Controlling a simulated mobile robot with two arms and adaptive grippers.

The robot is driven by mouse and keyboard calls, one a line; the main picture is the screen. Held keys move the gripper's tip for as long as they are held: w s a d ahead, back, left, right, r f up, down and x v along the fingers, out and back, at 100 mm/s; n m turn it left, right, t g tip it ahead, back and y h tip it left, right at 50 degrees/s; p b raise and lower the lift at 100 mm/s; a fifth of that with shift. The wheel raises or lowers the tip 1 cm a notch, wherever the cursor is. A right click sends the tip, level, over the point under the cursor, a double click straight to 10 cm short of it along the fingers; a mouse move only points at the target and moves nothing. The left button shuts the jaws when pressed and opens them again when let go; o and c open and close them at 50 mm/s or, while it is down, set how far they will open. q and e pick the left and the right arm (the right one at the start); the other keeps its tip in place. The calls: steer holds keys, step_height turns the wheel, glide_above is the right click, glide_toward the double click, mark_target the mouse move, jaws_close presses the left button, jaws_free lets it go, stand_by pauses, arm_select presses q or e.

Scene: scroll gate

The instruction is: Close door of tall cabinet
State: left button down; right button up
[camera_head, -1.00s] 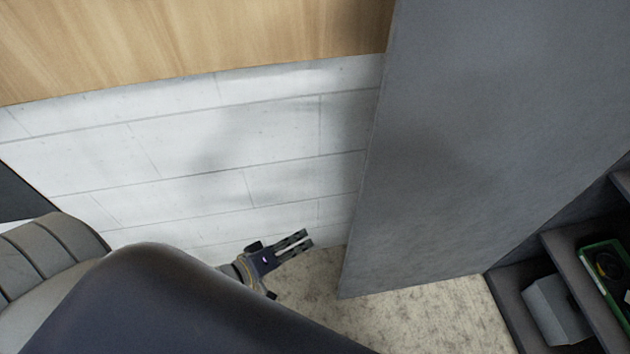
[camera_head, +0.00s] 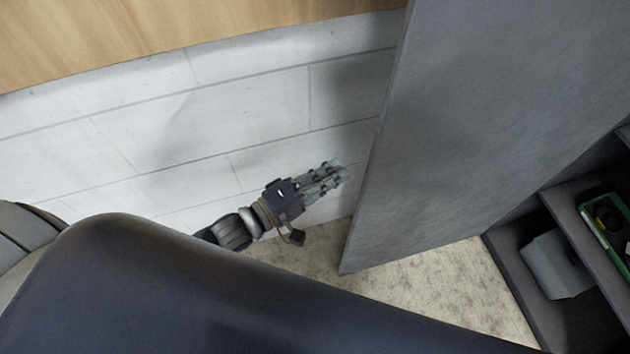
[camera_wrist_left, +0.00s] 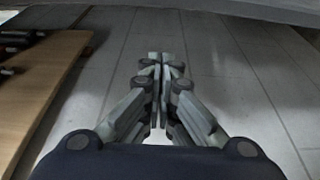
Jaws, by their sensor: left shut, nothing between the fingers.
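The tall cabinet's grey door (camera_head: 490,120) stands open at the right of the head view, its free edge toward my left arm. The cabinet's dark shelves (camera_head: 575,195) show at the lower right. My left gripper (camera_head: 340,172) is shut and empty, just left of the door's edge, with a small gap seeming to lie between them. In the left wrist view its fingers (camera_wrist_left: 160,60) meet in the middle with nothing between them. A grey surface (camera_wrist_left: 270,10) crosses the top of that view; it may be the door. My right gripper does not show.
A grey box (camera_head: 556,265) and a green case (camera_head: 610,230) sit on the cabinet shelves. Speckled floor (camera_head: 420,290) shows below the door.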

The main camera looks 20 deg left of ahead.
arm_select(q)
steer(key=shift+s+d+p, duration=0.15)
steer(key=shift+s+d, duration=0.3)
steer(key=shift+d, duration=0.45)
steer(key=shift+s+d+p, duration=0.15)
steer(key=shift+s+d, duration=0.25)
steer(key=shift+d, duration=0.45)
steer(key=shift+s, duration=0.1)
